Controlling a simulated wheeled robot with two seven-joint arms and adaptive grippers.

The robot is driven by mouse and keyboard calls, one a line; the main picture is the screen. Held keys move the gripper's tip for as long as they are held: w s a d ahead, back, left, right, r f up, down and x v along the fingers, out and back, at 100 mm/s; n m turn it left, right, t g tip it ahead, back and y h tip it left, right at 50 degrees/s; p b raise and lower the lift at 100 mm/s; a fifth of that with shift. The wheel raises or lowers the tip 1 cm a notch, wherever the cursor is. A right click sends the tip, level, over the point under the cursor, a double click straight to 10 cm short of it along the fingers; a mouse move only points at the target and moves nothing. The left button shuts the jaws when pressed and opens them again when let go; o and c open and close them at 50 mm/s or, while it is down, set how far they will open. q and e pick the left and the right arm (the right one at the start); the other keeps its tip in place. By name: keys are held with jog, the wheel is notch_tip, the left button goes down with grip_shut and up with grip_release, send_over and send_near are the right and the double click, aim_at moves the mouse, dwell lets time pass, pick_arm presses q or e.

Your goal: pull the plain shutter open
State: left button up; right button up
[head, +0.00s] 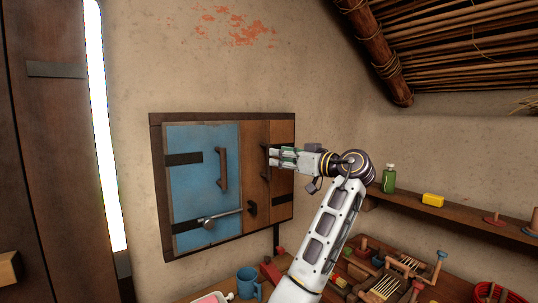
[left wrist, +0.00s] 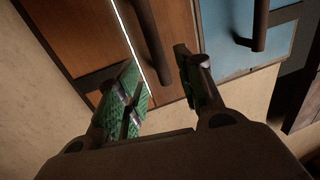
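The plain shutter (head: 283,133) is bare brown wood at the right of the wall cupboard, beside the blue shutter (head: 190,150). It looks closed, flush with the frame. Its dark upright handle (head: 266,172) is partly hidden by my left gripper (head: 273,156). In the left wrist view the plain shutter (left wrist: 80,35) is on the left. There the handle (left wrist: 150,40) runs down toward the gap between the parted fingers of my left gripper (left wrist: 160,68). I see no clear contact between fingers and handle. My right gripper is not in view.
A metal bar (head: 222,215) lies across the lower blue shutter, near a dark catch (head: 251,208). The blue shutter has its own handle (head: 222,168). A blue mug (head: 248,283) stands below.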

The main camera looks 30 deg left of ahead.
aim_at(269, 175)
pick_arm(q)
jog(key=a, duration=0.2)
jog(key=w+a, duration=0.1)
jog(key=a, duration=0.2)
jog(key=shift+a+p, duration=0.25)
jog(key=shift+p, duration=0.05)
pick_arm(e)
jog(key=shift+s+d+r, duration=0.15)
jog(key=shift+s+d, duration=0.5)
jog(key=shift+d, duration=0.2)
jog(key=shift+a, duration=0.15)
pick_arm(q)
jog(key=shift+c, duration=0.4)
jog(key=shift+w, duration=0.1)
grip_shut()
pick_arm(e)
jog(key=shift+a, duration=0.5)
